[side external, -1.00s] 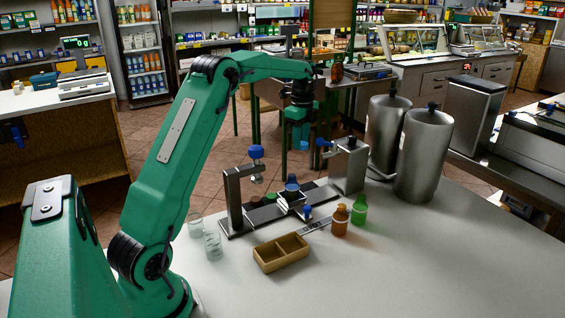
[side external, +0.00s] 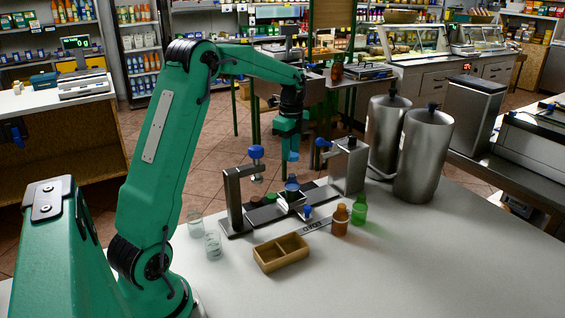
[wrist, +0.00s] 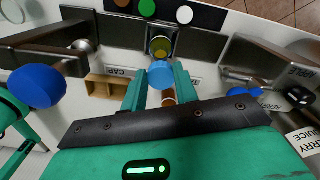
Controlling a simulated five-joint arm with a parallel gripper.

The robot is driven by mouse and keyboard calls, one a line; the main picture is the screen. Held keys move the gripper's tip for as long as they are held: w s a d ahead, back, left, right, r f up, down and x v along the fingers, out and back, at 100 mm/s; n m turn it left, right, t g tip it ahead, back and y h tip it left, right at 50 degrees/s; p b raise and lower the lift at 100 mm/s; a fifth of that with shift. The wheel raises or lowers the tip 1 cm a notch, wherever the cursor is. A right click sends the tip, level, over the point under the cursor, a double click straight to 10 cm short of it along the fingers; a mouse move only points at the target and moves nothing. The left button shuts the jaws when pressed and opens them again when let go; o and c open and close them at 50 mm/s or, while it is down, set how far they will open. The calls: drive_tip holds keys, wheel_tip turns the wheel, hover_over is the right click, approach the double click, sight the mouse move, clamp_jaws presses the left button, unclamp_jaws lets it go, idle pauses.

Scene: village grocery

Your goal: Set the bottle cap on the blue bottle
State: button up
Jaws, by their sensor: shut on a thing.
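My gripper (side external: 291,146) is shut on the blue bottle cap (side external: 292,156), which hangs below the fingers. The cap also shows between the green fingers in the wrist view (wrist: 160,74). The blue bottle (side external: 291,186) stands in the small metal holder between two stands. In the side view the cap is above the bottle, with a visible gap between them. In the wrist view a round, yellowish opening (wrist: 160,46) lies just beyond the cap; I cannot tell for sure that it is the bottle's mouth.
Metal stands with blue knobs rise left (side external: 233,200) and right (side external: 349,165) of the bottle. A tan two-part tray (side external: 269,264), an orange bottle (side external: 340,220), a green bottle (side external: 359,209) and clear glasses (side external: 213,245) stand nearby. The front right of the counter is clear.

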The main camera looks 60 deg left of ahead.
sight(291, 175)
drive_tip(key=shift+f, duration=2.5)
drive_tip(key=shift+f, duration=0.75)
idle(0.8)
drive_tip(key=o, duration=1.4)
drive_tip(key=shift+r, duration=0.15)
drive_tip(key=shift+r, duration=3.35)
